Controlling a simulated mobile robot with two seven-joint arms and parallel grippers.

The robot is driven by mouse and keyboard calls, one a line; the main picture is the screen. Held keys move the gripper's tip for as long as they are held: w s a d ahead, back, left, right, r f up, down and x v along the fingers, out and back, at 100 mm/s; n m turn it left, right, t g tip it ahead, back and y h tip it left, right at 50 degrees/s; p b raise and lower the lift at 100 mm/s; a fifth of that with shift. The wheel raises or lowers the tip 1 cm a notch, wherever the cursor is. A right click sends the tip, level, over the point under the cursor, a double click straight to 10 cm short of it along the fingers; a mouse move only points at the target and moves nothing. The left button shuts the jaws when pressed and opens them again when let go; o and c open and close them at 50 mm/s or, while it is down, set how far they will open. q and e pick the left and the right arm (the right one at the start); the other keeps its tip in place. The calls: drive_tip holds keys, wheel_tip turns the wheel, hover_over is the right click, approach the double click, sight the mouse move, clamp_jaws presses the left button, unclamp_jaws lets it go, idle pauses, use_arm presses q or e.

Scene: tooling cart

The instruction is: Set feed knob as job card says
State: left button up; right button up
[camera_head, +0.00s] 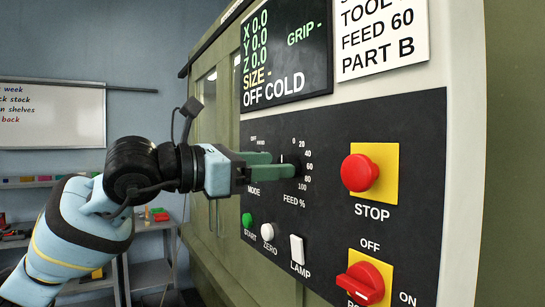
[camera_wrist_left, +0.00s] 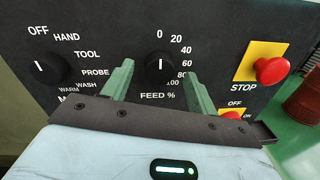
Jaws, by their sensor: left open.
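The black feed knob (camera_wrist_left: 160,68) sits above the label FEED %, with its white mark pointing straight up, near 0, on a scale from 0 to 100. In the head view the feed knob (camera_head: 285,159) is partly hidden by my left gripper (camera_head: 282,164). In the left wrist view, my left gripper (camera_wrist_left: 159,69) is open, its green fingers on either side of the knob; I cannot tell whether they touch it. The job card (camera_head: 382,38) reads FEED 60 and PART B, with its top line cut off. My right gripper is not in view.
The mode knob (camera_wrist_left: 50,68) is left of the feed knob. A red STOP button (camera_head: 360,172) on yellow is to the right, above a red switch (camera_head: 362,285). The START (camera_head: 247,220), ZERO (camera_head: 268,232) and LAMP (camera_head: 297,249) controls are below.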

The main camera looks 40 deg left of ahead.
use_arm(q)
drive_tip(key=shift+x, duration=0.95)
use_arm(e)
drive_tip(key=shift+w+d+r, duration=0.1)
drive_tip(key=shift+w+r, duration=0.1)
use_arm(q)
drive_tip(key=c, duration=1)
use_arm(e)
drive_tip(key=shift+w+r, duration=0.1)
